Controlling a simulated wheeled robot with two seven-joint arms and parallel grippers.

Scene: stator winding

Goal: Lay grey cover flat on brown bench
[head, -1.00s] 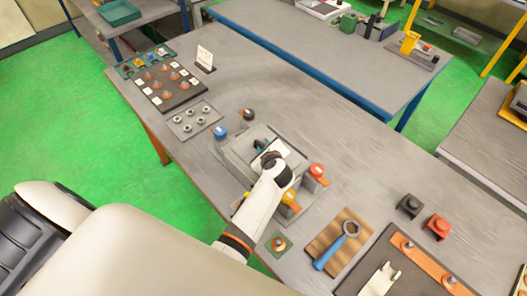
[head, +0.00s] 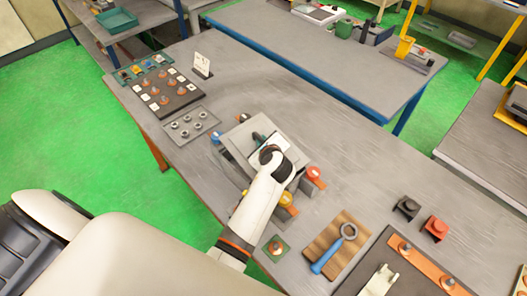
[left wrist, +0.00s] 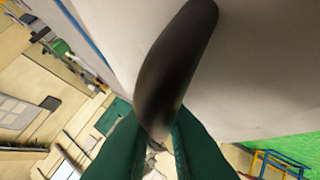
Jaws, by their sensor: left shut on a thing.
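The grey cover (head: 238,136) is a flat plate with a dark handle, seen in the head view above a fixture on the brown bench (head: 365,165). My left gripper (head: 268,152) is over the cover, shut on its handle. In the left wrist view the green fingers (left wrist: 155,140) close around the dark handle (left wrist: 178,65), with the pale cover surface (left wrist: 265,60) behind it. The cover looks raised and tilted. It and my arm hide much of the fixture. My right gripper is not in view.
A blue wrench (head: 328,256) lies on a wooden board at the front. A grey tray of rings (head: 190,123) stands left. Bench top behind and right of the fixture is clear.

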